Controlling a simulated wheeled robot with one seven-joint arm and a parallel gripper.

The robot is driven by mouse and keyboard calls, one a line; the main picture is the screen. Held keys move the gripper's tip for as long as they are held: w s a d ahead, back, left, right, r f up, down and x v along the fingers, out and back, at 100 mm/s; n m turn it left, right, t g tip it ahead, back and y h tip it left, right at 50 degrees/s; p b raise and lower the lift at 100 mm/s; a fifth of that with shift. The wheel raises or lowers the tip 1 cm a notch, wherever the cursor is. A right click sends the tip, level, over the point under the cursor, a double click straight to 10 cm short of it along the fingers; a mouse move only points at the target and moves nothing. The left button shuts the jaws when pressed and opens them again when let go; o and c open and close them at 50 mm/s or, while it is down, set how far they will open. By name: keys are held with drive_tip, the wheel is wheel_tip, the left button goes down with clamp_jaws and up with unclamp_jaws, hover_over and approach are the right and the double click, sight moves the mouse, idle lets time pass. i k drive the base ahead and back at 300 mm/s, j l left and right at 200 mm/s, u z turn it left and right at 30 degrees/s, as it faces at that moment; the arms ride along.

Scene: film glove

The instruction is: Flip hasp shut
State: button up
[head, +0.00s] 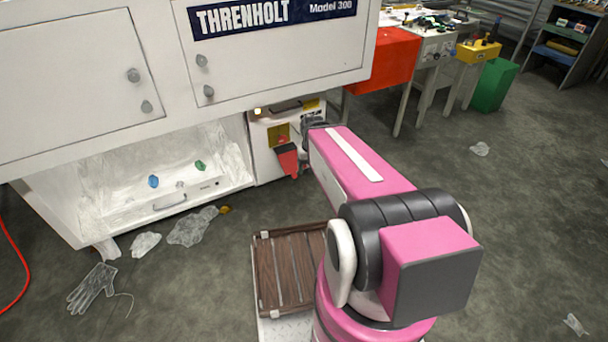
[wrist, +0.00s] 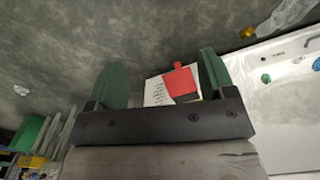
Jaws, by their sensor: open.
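A red flap (head: 287,158), which looks like the hasp, sits low on the front of a white box (head: 265,165) under the big cabinet. A yellow plate (head: 278,134) is just above it. In the wrist view the red flap (wrist: 181,83) shows between my fingers, nearer the right one, with a pale panel beside it. My gripper (wrist: 161,60) has two green fingers spread wide with nothing held. I cannot tell whether a finger touches the flap. In the head view my wrist reaches the box just right of the flap, and the fingers are largely hidden.
The white Threnholt cabinet (head: 275,50) overhangs the box. An open white bay (head: 130,180) with small coloured pieces lies to the left. Crumpled clear film (head: 192,227) and a glove (head: 92,288) lie on the floor. A wooden crate (head: 262,275) stands beside my base.

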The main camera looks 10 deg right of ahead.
sight(288, 161)
drive_tip(key=l, duration=0.2)
drive_tip(key=j+z, duration=0.1)
drive_tip(key=z, duration=0.3)
drive_tip(key=j+z, duration=0.1)
drive_tip(key=z, duration=0.3)
drive_tip(key=j+z, duration=0.1)
drive_tip(key=z, duration=0.25)
drive_tip(key=j+z, duration=0.1)
drive_tip(key=z, duration=0.3)
drive_tip(key=k+j+z, duration=0.45)
drive_tip(key=j, duration=0.2)
drive_tip(key=k+j+z, duration=0.85)
drive_tip(key=k, duration=0.25)
drive_tip(key=k+j, duration=0.2)
drive_tip(key=k, duration=0.3)
drive_tip(key=k+j, duration=0.15)
drive_tip(key=k, duration=0.35)
